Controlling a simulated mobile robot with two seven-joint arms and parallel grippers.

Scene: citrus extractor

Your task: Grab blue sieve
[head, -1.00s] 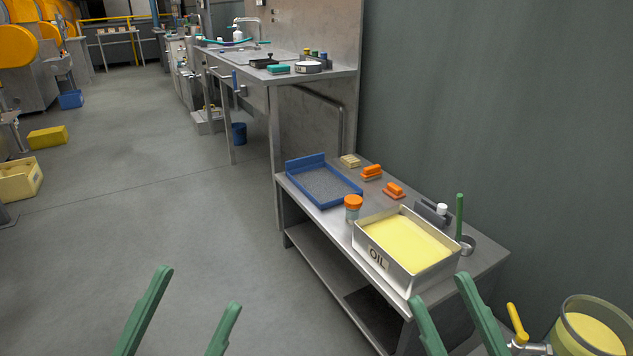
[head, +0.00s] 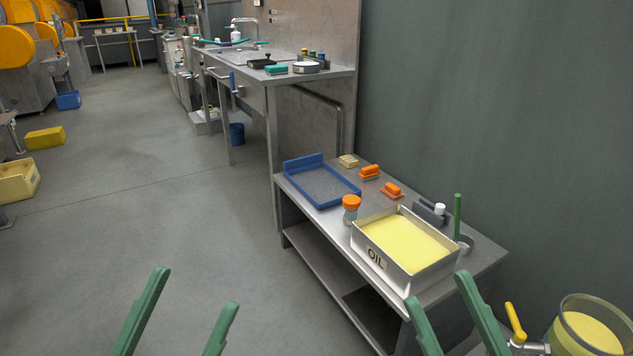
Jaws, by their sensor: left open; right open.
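The blue sieve (head: 344,199) is a shallow rectangular tray with a blue rim, a raised blue back edge and a grey mesh bottom. It lies flat at the far left end of the low metal table (head: 368,216). My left gripper (head: 196,285) is open and empty over the floor, at the bottom of the view, left of and nearer than the table. My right gripper (head: 437,287) is open and empty at the table's near end, in front of the oil tray. Both grippers are well apart from the sieve. Their lower parts are cut off by the picture edge.
Beside the sieve stand an orange-capped jar (head: 351,209) and a metal oil tray (head: 384,268) of yellow liquid. Orange brushes (head: 370,172) and a green-handled tool (head: 457,217) are along the wall. A pot with a yellow-handled tap (head: 590,328) stands bottom right.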

